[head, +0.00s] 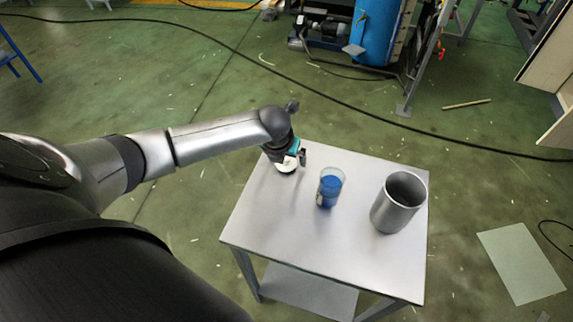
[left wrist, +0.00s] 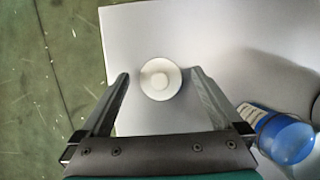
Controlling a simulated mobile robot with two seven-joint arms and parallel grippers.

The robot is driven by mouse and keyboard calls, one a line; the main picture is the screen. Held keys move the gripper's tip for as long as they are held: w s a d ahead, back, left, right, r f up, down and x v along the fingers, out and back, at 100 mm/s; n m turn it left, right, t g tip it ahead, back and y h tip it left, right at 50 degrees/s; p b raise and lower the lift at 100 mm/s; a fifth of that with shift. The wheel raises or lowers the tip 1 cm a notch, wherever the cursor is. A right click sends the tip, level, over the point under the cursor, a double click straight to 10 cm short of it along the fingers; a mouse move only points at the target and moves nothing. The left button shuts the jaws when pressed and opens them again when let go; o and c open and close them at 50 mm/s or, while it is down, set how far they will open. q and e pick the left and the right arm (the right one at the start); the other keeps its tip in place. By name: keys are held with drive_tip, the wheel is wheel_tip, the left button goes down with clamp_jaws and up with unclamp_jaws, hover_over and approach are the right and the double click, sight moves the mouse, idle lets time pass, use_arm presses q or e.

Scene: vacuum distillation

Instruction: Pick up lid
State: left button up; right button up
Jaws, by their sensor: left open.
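The lid (left wrist: 160,79) is a small round white disc with a raised knob in its middle. It lies on the table near its far left corner and also shows in the head view (head: 287,167), partly hidden by my gripper. My left gripper (head: 294,160) is over it, pointing down. In the left wrist view the two fingers of my left gripper (left wrist: 160,75) are spread wide, one on each side of the lid, with gaps between. Nothing is held. My right gripper is not in view.
On the grey table (head: 265,225), a glass beaker with blue liquid (head: 329,188) stands right of the lid, close to my right-hand finger in the wrist view. A metal cylinder (head: 397,204) stands farther right. The table's front left is clear.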

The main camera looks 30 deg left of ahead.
use_arm(q)
drive_tip(key=shift+w+f, duration=0.15)
drive_tip(key=shift+f, duration=0.25)
drive_tip(key=c, duration=1.3)
